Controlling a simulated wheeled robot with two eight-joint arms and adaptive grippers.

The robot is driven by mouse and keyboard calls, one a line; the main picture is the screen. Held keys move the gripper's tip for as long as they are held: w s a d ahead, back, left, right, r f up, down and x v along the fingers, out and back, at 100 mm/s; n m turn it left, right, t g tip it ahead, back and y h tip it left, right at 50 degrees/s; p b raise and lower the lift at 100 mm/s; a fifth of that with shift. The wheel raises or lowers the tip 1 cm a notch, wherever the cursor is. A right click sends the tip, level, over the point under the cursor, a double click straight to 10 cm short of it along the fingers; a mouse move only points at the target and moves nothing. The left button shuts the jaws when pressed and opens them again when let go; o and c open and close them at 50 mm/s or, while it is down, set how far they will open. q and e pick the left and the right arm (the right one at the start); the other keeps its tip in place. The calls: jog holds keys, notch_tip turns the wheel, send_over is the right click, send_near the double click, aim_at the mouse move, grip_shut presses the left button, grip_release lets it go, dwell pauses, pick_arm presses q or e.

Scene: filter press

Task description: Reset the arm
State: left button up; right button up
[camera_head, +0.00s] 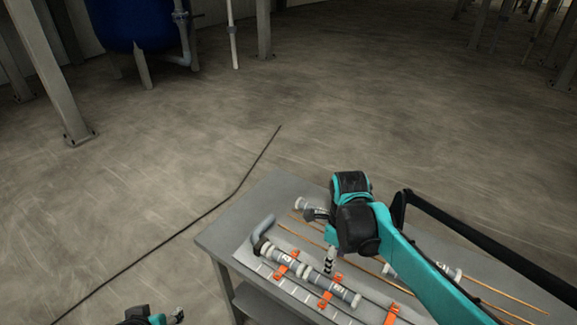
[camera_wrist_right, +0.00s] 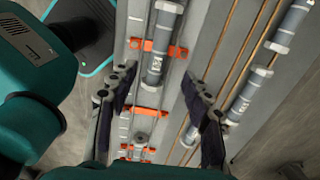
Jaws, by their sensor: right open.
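My right arm reaches in from the lower right in the head view, and its gripper (camera_head: 322,238) hangs above the work table (camera_head: 222,238). In the right wrist view this gripper (camera_wrist_right: 160,108) is open, its two dark fingers spread wide. A grey labelled tube (camera_wrist_right: 163,45) lies below and beyond the fingers, with nothing seen held between them. My left gripper (camera_head: 165,317) shows only in part at the bottom edge of the head view, left of the table; its jaws cannot be made out.
Grey tubes (camera_head: 318,280) lie in orange clamps (camera_head: 288,265) on the table. Another tube (camera_wrist_right: 250,95) and thin copper-coloured rods (camera_head: 480,285) lie farther right. A black cable (camera_head: 215,208) runs across the floor. A blue tank (camera_head: 130,20) and steel posts stand behind; the floor between is open.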

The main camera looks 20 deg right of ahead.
jog(key=s+a+n+t, duration=0.2)
jog(key=a+n+t, duration=0.1)
jog(key=n, duration=1.1)
jog(key=s+a+r+n+t, duration=0.1)
jog(key=s+a+n+t, duration=0.2)
jog(key=n, duration=1)
jog(key=shift+s+a+r+n+t, duration=0.3)
jog(key=shift+a+n+t, duration=0.1)
jog(key=shift+t, duration=0.2)
